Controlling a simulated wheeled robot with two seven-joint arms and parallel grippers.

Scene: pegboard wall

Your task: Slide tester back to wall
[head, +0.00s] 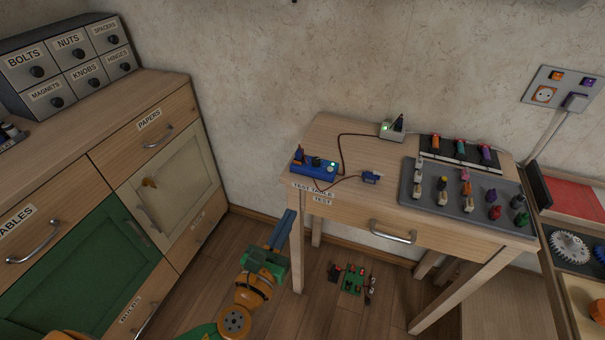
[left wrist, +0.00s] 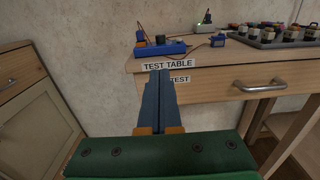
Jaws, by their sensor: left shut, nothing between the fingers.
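The blue tester (head: 315,168) lies on the test table (head: 345,135) at its front left corner, with a green light and dark parts on top. It also shows in the left wrist view (left wrist: 160,49), just behind the table's front edge. A dark red cable runs from it to a pale box (head: 392,130) near the wall; another lead reaches a small blue part (head: 371,177). Bare table top lies between the tester and the wall. My left gripper (head: 289,213) is shut and empty, in front of the table's left corner; in the wrist view its blue fingers (left wrist: 160,74) point towards the table edge. My right gripper is out of view.
A grey tray (head: 410,188) of small coloured pieces and a dark rack (head: 450,162) fill the table's right side. A drawer handle (head: 393,232) juts from the front. A green board (head: 352,280) lies on the floor. Cabinets (head: 150,165) stand at the left.

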